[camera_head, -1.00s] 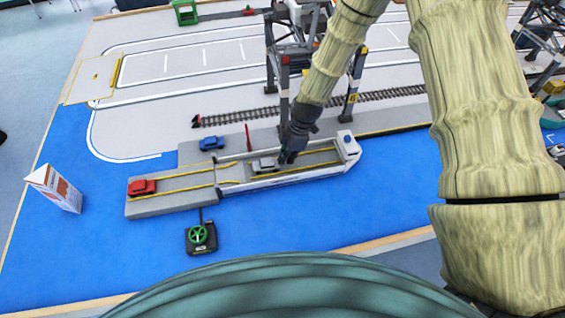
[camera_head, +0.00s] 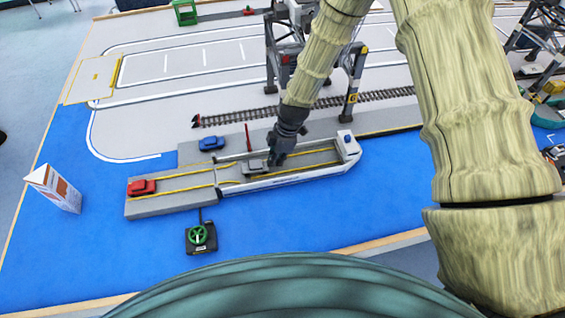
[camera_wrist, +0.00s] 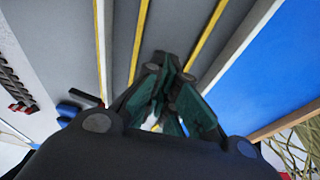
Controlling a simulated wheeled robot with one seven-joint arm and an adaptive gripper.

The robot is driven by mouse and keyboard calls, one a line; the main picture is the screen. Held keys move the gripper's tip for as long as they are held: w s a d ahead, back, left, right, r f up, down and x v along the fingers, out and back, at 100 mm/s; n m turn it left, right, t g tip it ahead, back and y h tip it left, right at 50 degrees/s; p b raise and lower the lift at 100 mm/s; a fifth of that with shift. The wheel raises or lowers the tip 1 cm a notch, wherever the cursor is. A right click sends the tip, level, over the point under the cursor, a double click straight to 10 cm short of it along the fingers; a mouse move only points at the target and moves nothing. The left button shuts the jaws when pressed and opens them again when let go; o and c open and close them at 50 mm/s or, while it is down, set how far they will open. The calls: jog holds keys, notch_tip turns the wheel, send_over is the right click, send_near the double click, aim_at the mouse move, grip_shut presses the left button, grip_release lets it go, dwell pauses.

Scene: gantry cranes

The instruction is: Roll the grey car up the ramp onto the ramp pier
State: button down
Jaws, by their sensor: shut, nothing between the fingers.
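The small grey car (camera_head: 254,167) stands on the deck of the white-sided ferry (camera_head: 300,176), near its left end. The ramp (camera_head: 228,173) lies just left of the car, between the deck and the grey ramp pier (camera_head: 165,202). My gripper (camera_head: 276,161) is low over the deck at the car's right end, shut and empty. I cannot tell whether it touches the car. In the wrist view my gripper (camera_wrist: 174,95) has its fingers together above the yellow-lined deck. The car cannot be made out there.
A red car (camera_head: 142,187) stands on the left of the pier. A blue car (camera_head: 211,143) is on the quay behind the ramp, near a thin red post (camera_head: 248,137). A green-wheeled control box (camera_head: 200,237) stands in front. A crane (camera_head: 350,85) rises behind my gripper.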

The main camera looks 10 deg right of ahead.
aim_at(208, 179)
jog(key=shift+s+a+b, duration=0.15)
jog(key=shift+a+b, duration=0.1)
jog(key=shift+a, duration=3.5)
jog(key=shift+s+a+b, duration=0.15)
jog(key=shift+a+b, duration=0.1)
jog(key=shift+a, duration=3.5)
jog(key=shift+s+a+b, duration=0.15)
jog(key=shift+a+b, duration=0.1)
jog(key=shift+a, duration=3.5)
jog(key=shift+d, duration=0.15)
jog(key=shift+w+d+r, duration=0.1)
jog(key=shift+d+r, duration=0.1)
jog(key=shift+d, duration=0.25)
jog(key=a+p+v, duration=0.2)
jog(key=p+v, duration=0.3)
jog(key=v, duration=0.4)
jog(key=shift+r+p, duration=0.35)
jog(key=shift+r, duration=0.3)
